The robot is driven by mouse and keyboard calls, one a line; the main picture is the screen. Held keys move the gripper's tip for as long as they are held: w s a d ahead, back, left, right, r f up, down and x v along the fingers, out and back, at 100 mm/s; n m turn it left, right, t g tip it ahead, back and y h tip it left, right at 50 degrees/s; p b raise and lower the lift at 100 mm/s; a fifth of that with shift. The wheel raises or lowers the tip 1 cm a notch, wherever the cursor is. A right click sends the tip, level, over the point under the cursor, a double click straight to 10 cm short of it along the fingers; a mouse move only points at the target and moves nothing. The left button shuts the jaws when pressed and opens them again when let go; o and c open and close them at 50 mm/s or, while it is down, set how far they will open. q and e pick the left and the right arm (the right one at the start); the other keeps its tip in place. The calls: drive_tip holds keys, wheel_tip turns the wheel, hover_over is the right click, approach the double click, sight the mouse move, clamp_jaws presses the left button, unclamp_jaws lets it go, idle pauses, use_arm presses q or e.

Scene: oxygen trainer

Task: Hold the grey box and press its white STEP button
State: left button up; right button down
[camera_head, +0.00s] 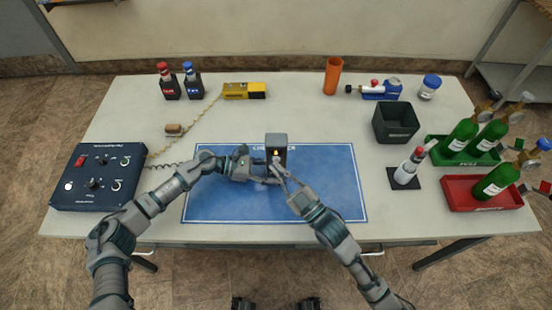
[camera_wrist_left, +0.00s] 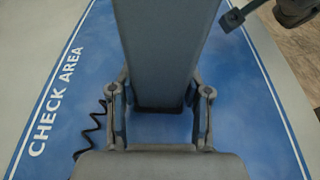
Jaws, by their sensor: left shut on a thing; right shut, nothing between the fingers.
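The grey box (camera_head: 277,141) stands upright at the top middle of the blue check-area mat (camera_head: 215,209). A small orange light shows on its front face. My left gripper (camera_head: 262,170) is shut on the box from its left side. In the left wrist view the box (camera_wrist_left: 165,50) fills the upper middle, between the fingers of my left gripper (camera_wrist_left: 160,110). My right gripper (camera_head: 276,166) is shut and empty, with its tips right at the front of the box. I cannot tell whether they touch it. The white STEP button is not distinguishable, perhaps hidden by the right fingertips.
A dark blue control panel (camera_head: 97,175) with a coiled cable is at the left. A black bin (camera_head: 396,122) and a small white bottle (camera_head: 408,168) stand nearer the mat.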

drive_tip(key=shift+w, duration=0.4)
idle(0.4)
idle(0.4)
drive_tip(key=shift+s, duration=0.8)
drive_tip(key=shift+s, duration=2.5)
drive_tip(key=s, duration=0.3)
drive_tip(key=shift+s+a, duration=0.1)
drive_tip(key=shift+s, duration=0.25)
